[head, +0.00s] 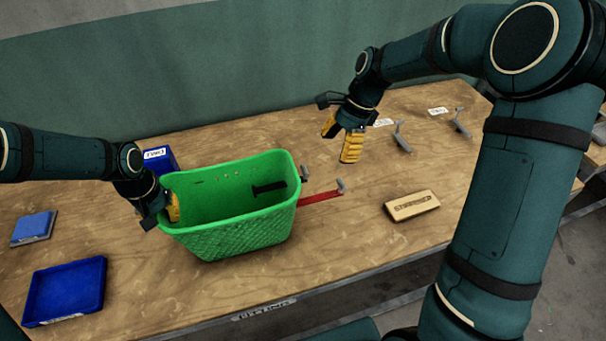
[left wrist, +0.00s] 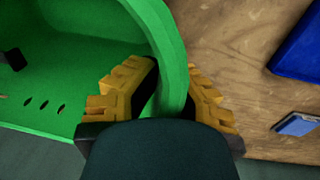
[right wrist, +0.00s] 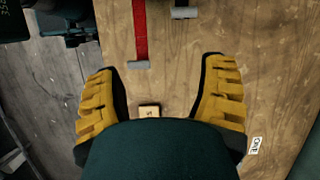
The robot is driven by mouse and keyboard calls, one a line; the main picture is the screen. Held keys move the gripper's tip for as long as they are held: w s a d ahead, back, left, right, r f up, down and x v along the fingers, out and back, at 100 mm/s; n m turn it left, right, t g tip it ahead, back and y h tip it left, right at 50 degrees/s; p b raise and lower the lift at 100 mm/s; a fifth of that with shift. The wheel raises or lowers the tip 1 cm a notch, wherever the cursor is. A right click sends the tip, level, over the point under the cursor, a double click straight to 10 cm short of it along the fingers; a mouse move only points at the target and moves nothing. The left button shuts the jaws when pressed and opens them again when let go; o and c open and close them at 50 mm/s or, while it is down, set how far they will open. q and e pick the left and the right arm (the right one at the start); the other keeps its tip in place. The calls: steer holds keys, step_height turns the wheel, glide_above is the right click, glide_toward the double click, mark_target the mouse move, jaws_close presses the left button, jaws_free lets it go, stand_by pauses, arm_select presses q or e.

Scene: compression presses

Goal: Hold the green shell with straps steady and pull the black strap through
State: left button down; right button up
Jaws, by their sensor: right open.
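The green shell (head: 225,235), an open basket, stands upright on the table. My left gripper (head: 172,207) is at its left rim. In the left wrist view, the fingers (left wrist: 170,85) are shut on the rim wall (left wrist: 172,45), one on each side. A black strap (head: 268,187) lies inside against the right part of the shell. A short black piece with a grey end (right wrist: 185,12) shows outside the right wall. A red strap (head: 320,197) sticks out there, its grey end (right wrist: 138,64) on the right. My right gripper (head: 342,140) is open and empty above the table, behind and right of the shell.
A wooden block (head: 412,205) lies right of the shell. Grey hooked pieces (head: 402,138) and white labels (head: 383,122) lie behind it. A blue tray (head: 65,291), a flat blue box (head: 33,228) and a blue bin (head: 160,160) are on the left. Table between shell and block is largely clear.

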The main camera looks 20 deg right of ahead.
mark_target(306, 170)
steer(key=shift+m+t, duration=0.3)
steer(key=shift+m, duration=0.3)
steer(key=shift+w+a+f, duration=0.45)
steer(key=shift+a+f, duration=0.75)
steer(key=shift+f, duration=0.4)
steer(key=shift+w+a+f, duration=0.45)
steer(key=shift+a+f, duration=0.7)
steer(key=shift+f, duration=0.45)
steer(key=shift+w+a+f, duration=0.45)
steer(key=shift+a+f, duration=0.75)
steer(key=shift+f, duration=0.4)
jaws_close()
